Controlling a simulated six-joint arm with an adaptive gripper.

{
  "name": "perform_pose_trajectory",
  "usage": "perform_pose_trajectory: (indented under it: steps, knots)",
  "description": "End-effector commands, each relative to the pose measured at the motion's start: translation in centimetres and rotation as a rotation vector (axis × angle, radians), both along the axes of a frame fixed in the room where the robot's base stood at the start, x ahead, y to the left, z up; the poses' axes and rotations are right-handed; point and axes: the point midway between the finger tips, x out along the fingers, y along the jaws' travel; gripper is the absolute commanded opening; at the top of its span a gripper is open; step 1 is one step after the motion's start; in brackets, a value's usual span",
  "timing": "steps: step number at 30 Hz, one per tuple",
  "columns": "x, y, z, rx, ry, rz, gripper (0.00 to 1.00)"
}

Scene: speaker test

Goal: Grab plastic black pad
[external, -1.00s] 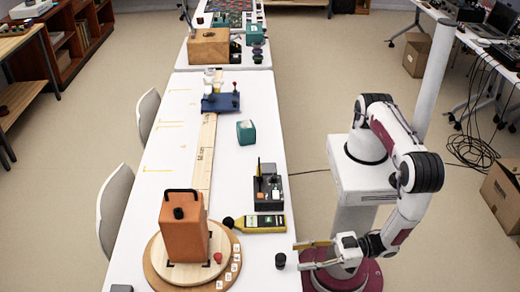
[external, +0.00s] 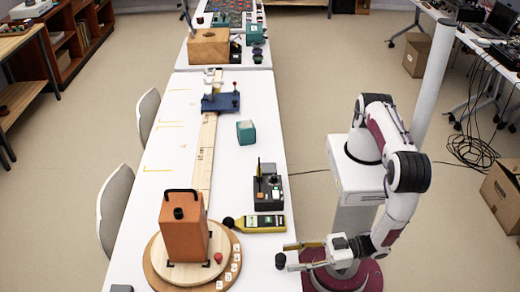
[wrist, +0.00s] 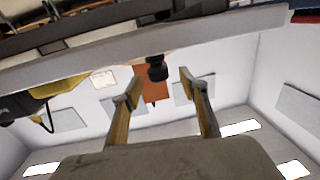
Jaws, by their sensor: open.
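A small black cylindrical piece (external: 280,261), the likely black pad, stands on the white table near its right edge, at the bottom of the external view. My gripper (external: 288,257) is open, with its two fingers pointing left at the piece. In the external view the fingertips reach the piece, one on its far side and one on its near side. In the wrist view the black piece (wrist: 157,69) shows between and slightly beyond the fingertips (wrist: 158,77). Contact cannot be told.
A yellow sound meter (external: 262,223) lies just behind the piece. An orange speaker box (external: 184,228) stands on a round wooden turntable (external: 158,267) to the left. A dark device (external: 267,192) and a teal cube (external: 246,132) stand farther back. Bare table surrounds the black piece.

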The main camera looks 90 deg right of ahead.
Motion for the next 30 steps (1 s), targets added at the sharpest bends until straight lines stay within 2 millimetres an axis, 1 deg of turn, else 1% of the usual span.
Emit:
perform_pose_trajectory:
  steps: [12, 15, 20, 30]
  knots:
    - [3.7, 0.1, 0.0, 0.002, 0.0, -0.003, 0.43]
    - [4.3, 0.1, 0.0, 0.001, -0.001, -0.002, 0.43]
    - [4.7, 0.2, 0.0, 0.0, -0.001, -0.001, 0.43]
    - [4.7, 0.2, 0.0, 0.0, 0.0, 0.0, 0.43]
